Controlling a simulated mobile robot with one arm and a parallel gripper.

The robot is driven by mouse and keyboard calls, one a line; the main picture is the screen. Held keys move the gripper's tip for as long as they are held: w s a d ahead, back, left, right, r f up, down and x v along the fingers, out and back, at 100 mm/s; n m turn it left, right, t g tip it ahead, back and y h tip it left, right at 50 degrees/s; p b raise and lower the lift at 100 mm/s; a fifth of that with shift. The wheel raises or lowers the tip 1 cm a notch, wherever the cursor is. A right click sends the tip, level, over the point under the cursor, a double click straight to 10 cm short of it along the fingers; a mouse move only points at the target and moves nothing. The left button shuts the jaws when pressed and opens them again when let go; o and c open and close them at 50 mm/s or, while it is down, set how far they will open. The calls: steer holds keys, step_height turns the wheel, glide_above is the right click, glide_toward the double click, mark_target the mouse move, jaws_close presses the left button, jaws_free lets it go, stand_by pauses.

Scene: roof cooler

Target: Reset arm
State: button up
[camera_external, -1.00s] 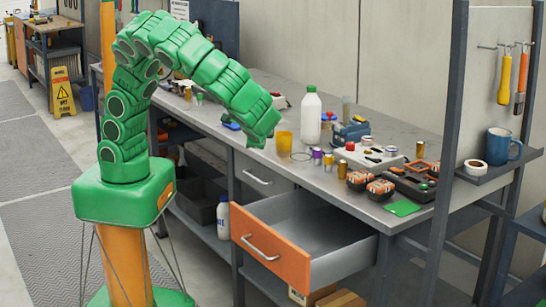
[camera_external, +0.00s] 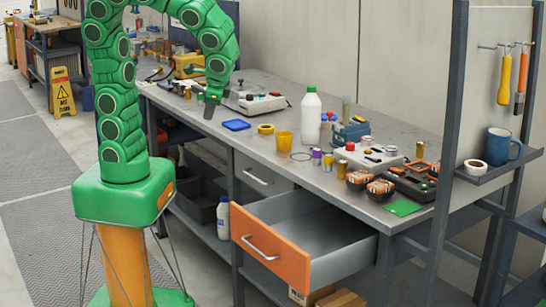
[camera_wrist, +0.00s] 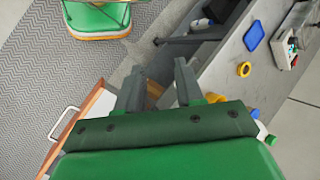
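My green arm rises from its base and bends over the workbench (camera_external: 290,145). My gripper (camera_external: 210,108) points down over the bench's left front part, in front of a grey control box (camera_external: 252,101). In the wrist view, my gripper (camera_wrist: 160,70) has its two grey fingers spread apart, with nothing held between them. An orange-fronted drawer (camera_external: 270,238) stands pulled out below the bench, and its inside looks empty. The drawer front also shows at the left of the wrist view (camera_wrist: 75,130).
A blue tray (camera_external: 236,125), a yellow tape roll (camera_external: 265,129), a yellow cup (camera_external: 284,141) and a white bottle (camera_external: 311,118) stand along the bench. Several small parts crowd its right end.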

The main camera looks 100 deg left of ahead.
steer(key=s+d+m+t+h, duration=0.2)
steer(key=s+d+h, duration=0.2)
steer(key=s, duration=0.7)
steer(key=shift+s+d+h, duration=0.15)
steer(key=shift+d+h, duration=0.15)
steer(key=shift+d, duration=0.05)
